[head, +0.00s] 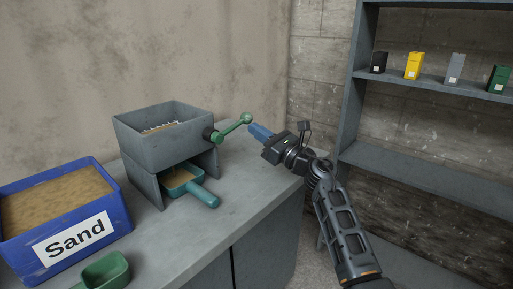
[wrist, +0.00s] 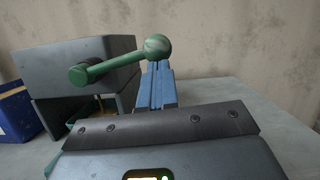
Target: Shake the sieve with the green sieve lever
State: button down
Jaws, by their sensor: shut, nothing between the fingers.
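The grey sieve box (head: 160,135) stands on legs on the workbench. The green sieve lever (head: 232,129) sticks out from its right side and ends in a round knob. In the wrist view the lever (wrist: 112,66) runs from the box up to its knob (wrist: 158,46), just beyond my fingertips. My gripper (head: 255,130) has blue fingers, shut and empty, close beside the knob on its right. I cannot tell whether the fingers touch the knob. A teal scoop (head: 187,184) with sand in it sits under the sieve.
A blue bin of sand (head: 66,240) labelled "Sand" stands on the left of the bench, with a green scoop (head: 106,269) in front of it. The bench top (head: 245,185) is clear under my gripper. A shelf (head: 430,80) with small boxes stands at right.

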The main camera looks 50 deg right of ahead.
aim_at(248, 115)
jog(key=shift+a+r+n+y+b, duration=0.1)
jog(key=shift+r+n+y+b, duration=0.4)
jog(key=shift+r+n, duration=0.55)
jog(key=shift+a+r+n+y+b, duration=0.1)
jog(key=shift+r+n+y+b, duration=0.2)
jog(key=shift+r+n+y, duration=0.7)
jog(key=shift+f+n+h, duration=0.3)
jog(key=shift+n+h, duration=0.05)
jog(key=shift+h, duration=0.05)
